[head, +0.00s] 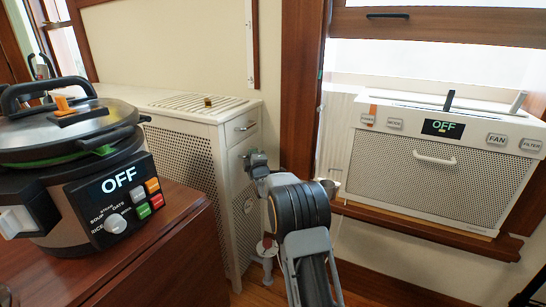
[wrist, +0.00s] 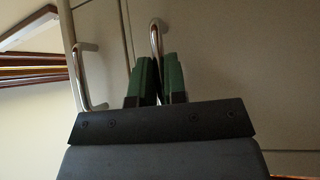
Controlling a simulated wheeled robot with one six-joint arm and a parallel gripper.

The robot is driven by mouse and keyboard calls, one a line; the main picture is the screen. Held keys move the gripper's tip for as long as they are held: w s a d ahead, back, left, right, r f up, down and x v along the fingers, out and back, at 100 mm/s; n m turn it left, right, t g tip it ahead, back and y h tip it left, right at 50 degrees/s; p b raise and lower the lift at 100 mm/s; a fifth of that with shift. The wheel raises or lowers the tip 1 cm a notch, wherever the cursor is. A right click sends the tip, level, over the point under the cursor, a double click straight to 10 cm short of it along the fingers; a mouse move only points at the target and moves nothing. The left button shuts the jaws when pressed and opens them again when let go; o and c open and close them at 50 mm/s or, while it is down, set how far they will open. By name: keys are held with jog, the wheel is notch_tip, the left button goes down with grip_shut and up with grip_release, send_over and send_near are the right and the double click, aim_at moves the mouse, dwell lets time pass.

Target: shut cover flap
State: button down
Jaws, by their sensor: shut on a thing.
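The cover flap (wrist: 225,65) is a cream panel that fills the right of the wrist view. It also shows as the lower end panel of the white radiator cabinet in the head view (head: 238,178). My gripper (wrist: 160,62) has its green fingers closed around a curved metal handle (wrist: 156,30) on this panel. A narrow seam separates the panel from the one to its left in the wrist view. In the head view my gripper (head: 252,160) is at the cabinet's end, and the handle there is hidden behind it. I cannot tell exactly how far the flap stands open.
A drawer with a handle (head: 247,126) is above the flap. A pipe fitting (head: 266,250) stands at the cabinet's foot. A cooker (head: 75,165) sits on a wooden table (head: 165,250) at the left. An air conditioner (head: 435,175) is in the window at the right.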

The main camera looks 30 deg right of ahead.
jog(key=shift+w+a+r, duration=0.2)
jog(key=shift+r, duration=0.05)
dwell(0.3)
jog(key=c, duration=1.4)
grip_release()
jog(key=shift+w+a, duration=0.15)
jog(key=shift+o, duration=1.2)
jog(key=shift+f, duration=0.1)
jog(key=shift+d, duration=0.2)
jog(key=p+v, duration=0.1)
jog(key=v, duration=1.3)
jog(key=shift+p, duration=0.3)
